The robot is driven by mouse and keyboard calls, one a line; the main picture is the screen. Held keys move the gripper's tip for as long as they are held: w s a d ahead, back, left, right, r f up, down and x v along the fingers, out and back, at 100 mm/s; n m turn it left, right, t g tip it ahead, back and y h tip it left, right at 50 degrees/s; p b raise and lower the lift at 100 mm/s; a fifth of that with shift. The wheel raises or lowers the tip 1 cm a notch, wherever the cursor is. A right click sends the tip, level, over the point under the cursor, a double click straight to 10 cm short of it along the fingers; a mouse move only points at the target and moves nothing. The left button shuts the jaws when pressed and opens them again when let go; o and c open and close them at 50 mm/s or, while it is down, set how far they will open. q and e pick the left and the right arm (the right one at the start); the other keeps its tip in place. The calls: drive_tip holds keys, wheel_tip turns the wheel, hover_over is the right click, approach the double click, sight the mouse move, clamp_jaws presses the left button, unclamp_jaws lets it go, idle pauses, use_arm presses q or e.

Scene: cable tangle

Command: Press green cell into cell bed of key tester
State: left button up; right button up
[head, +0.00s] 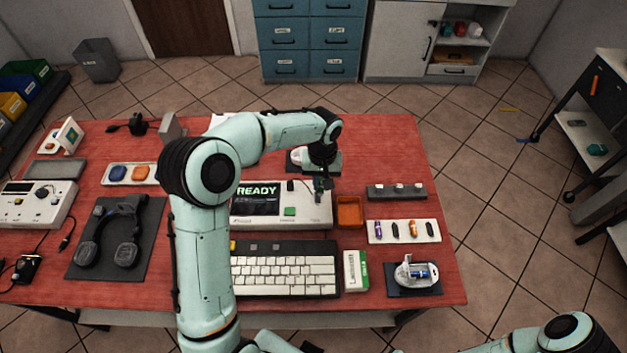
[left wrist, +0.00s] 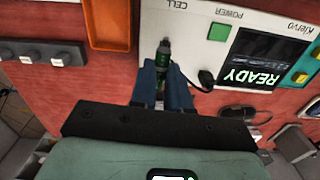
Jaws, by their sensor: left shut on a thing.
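The key tester (head: 318,218) is a pale box on the red table, with a lit screen (head: 256,200) reading READY and a green button (head: 290,211). My left gripper (head: 319,186) is over the tester's right part, pointing down. In the left wrist view the blue-grey fingers (left wrist: 166,88) are shut on the green cell (left wrist: 164,58), a small green cylinder with a dark end. Its far end is over the tester's panel (left wrist: 184,22) by the CELL label. The cell bed is hidden around that end, so I cannot tell whether the cell is seated.
An orange tray (head: 350,213) stands right of the tester. A white holder (head: 376,237) with several small cells lies farther right, with a dark strip (head: 397,193) behind it. A keyboard (head: 285,274) is in front, and a white-and-green box (head: 356,271) is beside it.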

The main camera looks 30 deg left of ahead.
sight(317, 197)
use_arm(q)
drive_tip(key=shift+w+a+f+n, duration=0.15)
drive_tip(key=shift+a+f+n, duration=0.05)
drive_tip(key=shift+a, duration=0.2)
drive_tip(key=shift+w+a+f+n, duration=0.15)
drive_tip(key=shift+a+n, duration=0.05)
drive_tip(key=shift+a, duration=0.15)
drive_tip(key=shift+w+f, duration=0.15)
drive_tip(key=shift+f, duration=0.15)
drive_tip(key=shift+s+f+b, duration=0.25)
drive_tip(key=shift+f+b, duration=0.6)
drive_tip(key=shift+f, duration=0.25)
drive_tip(key=shift+w+f+b, duration=0.1)
drive_tip(key=shift+f+b, duration=0.45)
drive_tip(key=shift+f, duration=0.65)
use_arm(e)
drive_tip(key=shift+s+a+f, duration=0.1)
drive_tip(key=shift+s+f, duration=0.3)
drive_tip(key=shift+f, duration=0.3)
drive_tip(key=shift+s+a+f, duration=0.1)
drive_tip(key=shift+s+f, duration=0.35)
drive_tip(key=shift+f, duration=0.2)
drive_tip(key=shift+s+f, duration=0.4)
drive_tip(key=shift+f, duration=0.3)
use_arm(q)
drive_tip(key=shift+f, duration=0.5)
use_arm(e)
drive_tip(key=shift+s+f, duration=0.1)
drive_tip(key=shift+f, duration=0.2)
